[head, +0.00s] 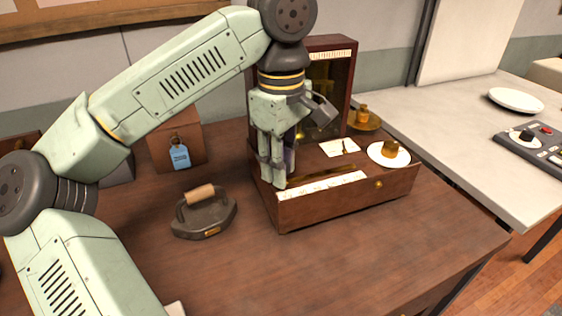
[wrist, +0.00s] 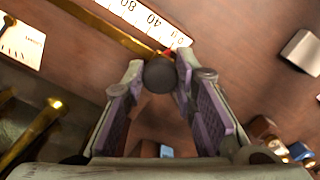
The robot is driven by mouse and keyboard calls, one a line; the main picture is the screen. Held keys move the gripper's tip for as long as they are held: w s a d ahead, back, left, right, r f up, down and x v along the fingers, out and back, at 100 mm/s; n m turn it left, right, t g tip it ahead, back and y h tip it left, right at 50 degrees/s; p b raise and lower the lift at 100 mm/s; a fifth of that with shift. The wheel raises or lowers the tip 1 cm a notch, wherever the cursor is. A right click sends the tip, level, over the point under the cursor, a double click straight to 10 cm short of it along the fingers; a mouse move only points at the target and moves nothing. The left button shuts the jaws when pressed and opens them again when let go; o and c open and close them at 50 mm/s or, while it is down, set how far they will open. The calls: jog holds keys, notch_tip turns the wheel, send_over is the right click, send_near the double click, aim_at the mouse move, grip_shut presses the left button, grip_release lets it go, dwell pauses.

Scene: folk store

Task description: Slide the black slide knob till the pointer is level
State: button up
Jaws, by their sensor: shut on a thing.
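The black slide knob (wrist: 160,76) is a dark round ball at the low-numbered end of a brass bar (wrist: 115,32). My gripper (wrist: 158,80) is shut on it, a fingertip on each side. In the head view my gripper (head: 273,178) points down at the left end of the wooden scale box (head: 340,204) and hides the knob. A small red mark (wrist: 169,53) sits beside the knob at the white number strip (wrist: 150,17). A white card with the dark pointer (head: 347,147) lies on the box top; the pointer's exact level is too small to tell.
A white plate (head: 375,153) with a brass block (head: 391,149) sits on the box's right side. A dark iron with a wooden handle (head: 204,213) stands left of the box. The table front is clear.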

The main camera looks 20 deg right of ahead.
jog(key=shift+c, duration=1)
jog(key=shift+d, duration=1.4)
jog(key=o, duration=0.9)
jog(key=shift+p, duration=0.3)
